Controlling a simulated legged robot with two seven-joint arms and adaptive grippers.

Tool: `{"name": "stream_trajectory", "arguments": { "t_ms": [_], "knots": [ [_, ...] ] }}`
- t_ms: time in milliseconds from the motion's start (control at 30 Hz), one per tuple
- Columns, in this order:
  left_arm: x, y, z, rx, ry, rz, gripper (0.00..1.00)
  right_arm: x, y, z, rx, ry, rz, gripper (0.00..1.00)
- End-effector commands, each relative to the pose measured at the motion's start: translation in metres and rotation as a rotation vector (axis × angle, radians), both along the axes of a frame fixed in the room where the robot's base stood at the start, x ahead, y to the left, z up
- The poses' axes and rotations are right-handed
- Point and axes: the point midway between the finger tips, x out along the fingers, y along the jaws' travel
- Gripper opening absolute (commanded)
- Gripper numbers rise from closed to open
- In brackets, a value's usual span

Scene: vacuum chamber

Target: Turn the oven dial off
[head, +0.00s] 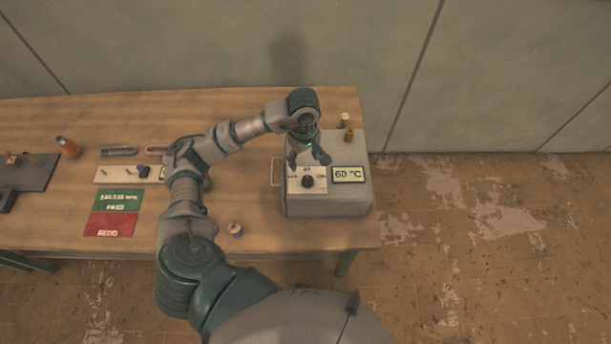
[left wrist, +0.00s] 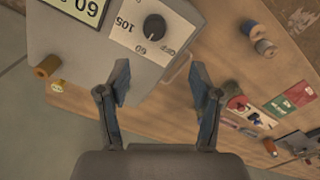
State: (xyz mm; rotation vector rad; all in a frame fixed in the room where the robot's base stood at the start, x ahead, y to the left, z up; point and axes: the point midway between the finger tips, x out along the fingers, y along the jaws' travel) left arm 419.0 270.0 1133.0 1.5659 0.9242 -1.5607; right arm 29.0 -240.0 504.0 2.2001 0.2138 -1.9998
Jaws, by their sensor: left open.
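The oven (head: 330,203) is a grey box at the right end of the wooden table. My left gripper (head: 309,160) is open and empty, above the oven just behind the dial. In the left wrist view its fingers (left wrist: 161,92) are spread, with the dial beyond them and apart. My right gripper is not in view.
Small cylinders (head: 347,127) stand at the oven's back right. A handle (head: 276,171) sticks out of its left side. Green and red mats (head: 112,212), an orange bottle (head: 68,147) and a small spool (head: 235,229) are on the table. Floor right of the table is clear.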

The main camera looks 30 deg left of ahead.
Motion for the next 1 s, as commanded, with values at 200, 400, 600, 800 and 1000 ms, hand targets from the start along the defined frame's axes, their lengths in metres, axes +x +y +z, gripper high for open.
{"name": "stream_trajectory", "arguments": {
  "t_ms": [200, 400, 600, 800, 1000],
  "knots": [
    [0.000, -0.005, -0.052, 0.002, 0.007, 0.000, 0.65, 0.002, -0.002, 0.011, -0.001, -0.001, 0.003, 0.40],
    [-0.001, -0.004, -0.091, 0.001, 0.003, 0.000, 0.65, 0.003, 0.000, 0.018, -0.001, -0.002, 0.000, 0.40],
    [0.001, -0.001, -0.112, -0.001, 0.002, 0.000, 0.65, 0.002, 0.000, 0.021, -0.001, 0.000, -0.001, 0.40],
    [0.002, 0.000, -0.117, -0.001, 0.000, 0.000, 0.65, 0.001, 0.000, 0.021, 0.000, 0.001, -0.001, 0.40],
    [0.001, -0.002, -0.116, -0.001, 0.000, 0.000, 0.47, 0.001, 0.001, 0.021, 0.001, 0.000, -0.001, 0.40]
  ]
}}
